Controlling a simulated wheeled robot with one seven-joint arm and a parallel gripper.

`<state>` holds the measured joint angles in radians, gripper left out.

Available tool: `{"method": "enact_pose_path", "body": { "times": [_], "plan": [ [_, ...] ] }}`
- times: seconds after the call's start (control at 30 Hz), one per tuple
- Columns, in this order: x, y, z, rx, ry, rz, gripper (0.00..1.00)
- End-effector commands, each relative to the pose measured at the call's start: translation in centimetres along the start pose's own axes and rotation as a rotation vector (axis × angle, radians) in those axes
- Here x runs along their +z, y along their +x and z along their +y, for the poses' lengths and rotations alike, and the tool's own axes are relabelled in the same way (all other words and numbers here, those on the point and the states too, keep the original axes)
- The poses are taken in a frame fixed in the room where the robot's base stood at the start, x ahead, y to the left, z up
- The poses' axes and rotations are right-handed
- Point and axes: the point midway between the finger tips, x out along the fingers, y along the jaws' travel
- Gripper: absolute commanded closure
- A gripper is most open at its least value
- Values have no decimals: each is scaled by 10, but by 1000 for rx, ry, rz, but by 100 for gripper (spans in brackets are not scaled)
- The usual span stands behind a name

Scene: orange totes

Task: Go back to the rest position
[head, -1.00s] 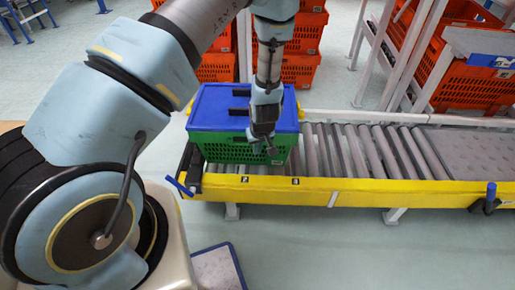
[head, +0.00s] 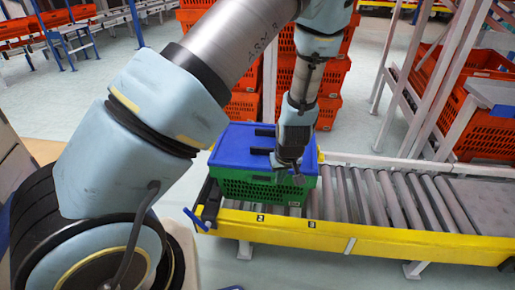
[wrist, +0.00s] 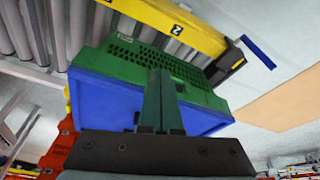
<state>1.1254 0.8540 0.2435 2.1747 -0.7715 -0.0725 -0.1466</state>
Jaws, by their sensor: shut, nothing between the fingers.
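My gripper (head: 287,169) is in front of the green tote (head: 262,190) with the blue lid in the head view. Its fingers are shut and empty, and they show side by side in the wrist view (wrist: 161,92). The tote stands at the left end of the roller conveyor (head: 380,195). In the wrist view the green tote (wrist: 190,78) and its blue lid (wrist: 110,95) show behind the fingers. I cannot tell from the frames whether the fingers touch the tote.
Orange totes are stacked (head: 322,75) behind the conveyor, and more stand in a rack (head: 485,135) at the right. The conveyor has a yellow front rail (head: 370,240). The rollers right of the green tote are clear. Open floor lies at the back left.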

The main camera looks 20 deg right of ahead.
Motion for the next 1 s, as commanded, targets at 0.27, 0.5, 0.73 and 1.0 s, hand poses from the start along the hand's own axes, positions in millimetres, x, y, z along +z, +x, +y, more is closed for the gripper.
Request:
{"method": "enact_pose_path", "body": {
  "times": [0.27,0.5,0.73,1.0],
  "plan": [
    [-26,-40,-25,26,-24,-44,100],
    [-73,-143,-110,86,-34,-123,100],
    [-83,-239,-209,87,-4,-144,100],
    [-64,-302,-284,27,31,-151,100]
  ]
}}
